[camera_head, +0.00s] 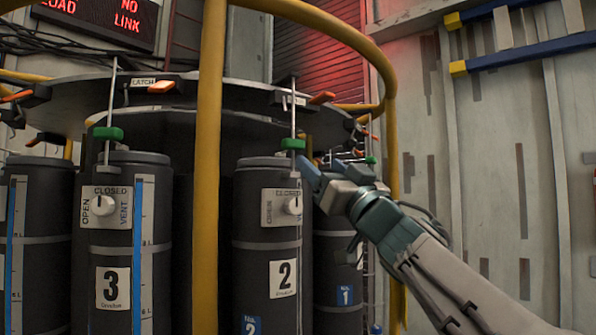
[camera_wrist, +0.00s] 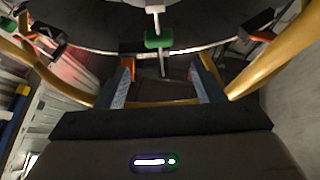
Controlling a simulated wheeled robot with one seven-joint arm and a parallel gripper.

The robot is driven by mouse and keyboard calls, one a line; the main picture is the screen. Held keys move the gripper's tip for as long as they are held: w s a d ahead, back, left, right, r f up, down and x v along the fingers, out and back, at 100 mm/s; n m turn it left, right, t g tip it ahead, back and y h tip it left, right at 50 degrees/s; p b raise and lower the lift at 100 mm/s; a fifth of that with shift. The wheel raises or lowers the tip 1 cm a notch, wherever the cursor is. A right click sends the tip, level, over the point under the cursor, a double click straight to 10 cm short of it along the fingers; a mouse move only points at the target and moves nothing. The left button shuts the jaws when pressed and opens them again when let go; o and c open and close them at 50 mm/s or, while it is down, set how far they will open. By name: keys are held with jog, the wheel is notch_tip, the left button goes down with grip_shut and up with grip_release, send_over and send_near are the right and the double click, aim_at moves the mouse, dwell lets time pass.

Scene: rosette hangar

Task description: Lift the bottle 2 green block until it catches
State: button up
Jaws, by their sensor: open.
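Bottle 2 (camera_head: 267,225) is a dark cylinder with a white "2" label and a white valve knob on its upper part. Its green block (camera_head: 293,144) sits on a thin upright rod just above the bottle's top. My gripper (camera_head: 312,172) is just right of and slightly below that block. In the wrist view my gripper (camera_wrist: 165,72) is open, its two fingers apart with nothing between them. A green block (camera_wrist: 158,39) on a rod shows there beyond the fingertips, roughly centred between them; it appears to be bottle 2's.
A yellow post (camera_head: 209,180) stands between bottle 2 and bottle 3 (camera_head: 113,245). A yellow hoop (camera_head: 340,30) curves above. Bottle 3 has its own green block (camera_head: 108,133). Orange-tipped latches (camera_head: 322,98) sit on the round plate's rim. Bottle 1 (camera_head: 338,270) stands close at right.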

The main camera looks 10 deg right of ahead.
aim_at(297, 142)
jog(key=shift+p+x, duration=2.2)
jog(key=shift+x, duration=2.85)
jog(key=shift+r, duration=0.15)
jog(key=shift+w, duration=0.15)
jog(key=shift+p, duration=0.3)
jog(key=c, duration=1.2)
